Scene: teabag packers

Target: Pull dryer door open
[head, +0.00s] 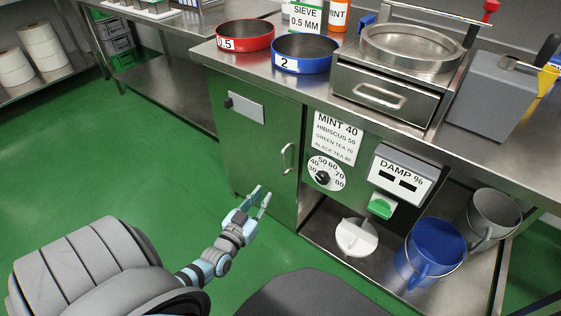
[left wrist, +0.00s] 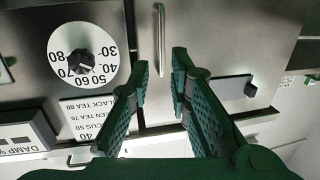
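The dryer door (head: 255,135) is a flat steel panel in the cabinet front below the counter, and it looks closed. Its upright bar handle (head: 287,158) is near the door's right edge; the handle also shows in the left wrist view (left wrist: 161,40). My left gripper (head: 264,194) is in front of the door, below and left of the handle in the head view. Its two fingers (left wrist: 161,62) are open and empty in the left wrist view, with the handle in line with the gap between them. Contact is not visible. My right gripper is not in view.
A dial (head: 325,173) and a damp meter (head: 401,176) are right of the door. Below, an open shelf holds a blue bucket (head: 430,252) and a grey bucket (head: 494,218). Sieves stand on the counter. The green floor (head: 110,170) left of the cabinet is clear.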

